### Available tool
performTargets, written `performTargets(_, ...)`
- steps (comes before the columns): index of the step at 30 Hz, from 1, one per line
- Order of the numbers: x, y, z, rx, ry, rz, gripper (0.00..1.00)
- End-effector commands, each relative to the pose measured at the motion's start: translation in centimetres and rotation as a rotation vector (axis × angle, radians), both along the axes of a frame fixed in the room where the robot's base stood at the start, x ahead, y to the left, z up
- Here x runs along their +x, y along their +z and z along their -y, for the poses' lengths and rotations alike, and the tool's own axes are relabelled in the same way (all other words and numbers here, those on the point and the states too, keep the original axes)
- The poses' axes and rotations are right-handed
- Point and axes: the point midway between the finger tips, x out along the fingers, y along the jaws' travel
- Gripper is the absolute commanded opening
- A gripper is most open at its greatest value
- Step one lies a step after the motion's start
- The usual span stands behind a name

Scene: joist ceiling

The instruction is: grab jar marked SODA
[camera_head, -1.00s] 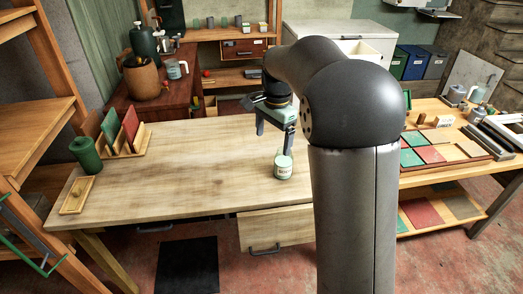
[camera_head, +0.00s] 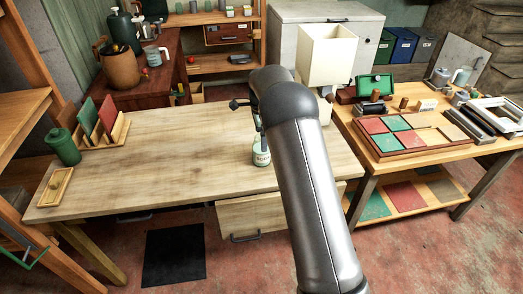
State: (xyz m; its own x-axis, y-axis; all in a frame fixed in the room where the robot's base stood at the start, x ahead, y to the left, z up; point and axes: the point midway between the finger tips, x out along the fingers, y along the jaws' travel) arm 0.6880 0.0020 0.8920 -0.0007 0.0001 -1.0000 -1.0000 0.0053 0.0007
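A small pale green jar (camera_head: 261,156) with a light label stands upright near the right part of the wooden table (camera_head: 190,150). Dark lettering shows on the label but is too small to read surely. My arm comes in from the lower right and bends just right of the jar, covering the space beside it. My gripper (camera_head: 258,124) is mostly hidden behind the arm; only a small part shows just above the jar. I cannot tell whether it touches the jar or how its fingers stand.
A green canister (camera_head: 63,147), a small wooden tray (camera_head: 55,187) and a rack with green and red panels (camera_head: 107,135) stand at the table's left end. The table's middle is clear. A side bench (camera_head: 365,155) with coloured tiles stands to the right.

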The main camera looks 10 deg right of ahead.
Motion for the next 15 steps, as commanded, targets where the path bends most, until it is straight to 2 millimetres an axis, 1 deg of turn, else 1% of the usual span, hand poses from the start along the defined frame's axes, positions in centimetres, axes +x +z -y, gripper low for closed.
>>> performTargets(1, 0.0, -0.5, 0.0, 0.000, 0.000, -0.002, 0.89)
performTargets(8, 0.0, -2.1, 0.1, 0.000, 0.000, -0.002, 0.89)
performTargets(15, 0.1, -5.6, 0.2, 0.000, 0.001, -0.002, 0.89)
